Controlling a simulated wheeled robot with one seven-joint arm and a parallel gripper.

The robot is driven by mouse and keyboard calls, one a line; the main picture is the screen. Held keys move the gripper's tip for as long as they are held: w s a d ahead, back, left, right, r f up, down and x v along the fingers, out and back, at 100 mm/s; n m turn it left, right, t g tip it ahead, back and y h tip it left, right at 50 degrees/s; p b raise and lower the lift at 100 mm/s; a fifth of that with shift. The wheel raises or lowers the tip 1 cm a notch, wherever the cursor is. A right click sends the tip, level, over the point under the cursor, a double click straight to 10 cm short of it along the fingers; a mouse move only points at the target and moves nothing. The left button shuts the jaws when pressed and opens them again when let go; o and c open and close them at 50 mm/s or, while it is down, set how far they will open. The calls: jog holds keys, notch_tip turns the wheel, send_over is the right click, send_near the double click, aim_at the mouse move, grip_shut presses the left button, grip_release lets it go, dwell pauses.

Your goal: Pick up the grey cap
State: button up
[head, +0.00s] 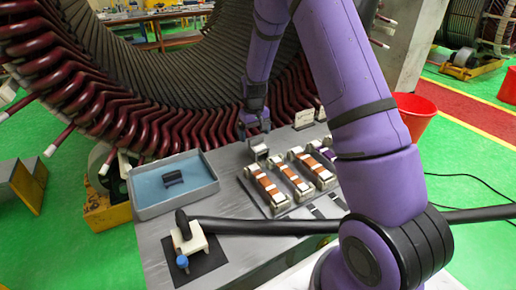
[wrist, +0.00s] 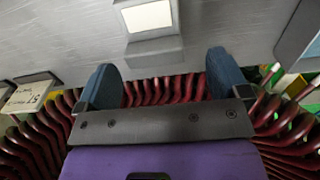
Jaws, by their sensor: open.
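My gripper (head: 254,132) is at the far side of the cap in the head view. Its two blue fingers (wrist: 165,70) are spread apart with nothing between them. I cannot tell the exact gap to the cap.
A grey tray (head: 140,207) with a blue floor holds a dark piece (head: 173,180). Several orange bars with light end pieces (head: 268,188) lie at right. A white label (head: 303,118) stands behind them. Dark red stator coils (head: 130,125) rise behind.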

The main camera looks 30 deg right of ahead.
aim_at(255, 143)
jog(key=shift+w+d+f, duration=0.1)
jog(key=shift+d+f, duration=0.05)
jog(key=shift+f, duration=1.2)
jog(key=shift+w+d+f, duration=0.1)
jog(key=shift+d+f, duration=0.05)
jog(key=shift+f, duration=1.2)
jog(key=c, duration=1)
jog(key=shift+c, duration=0.2)
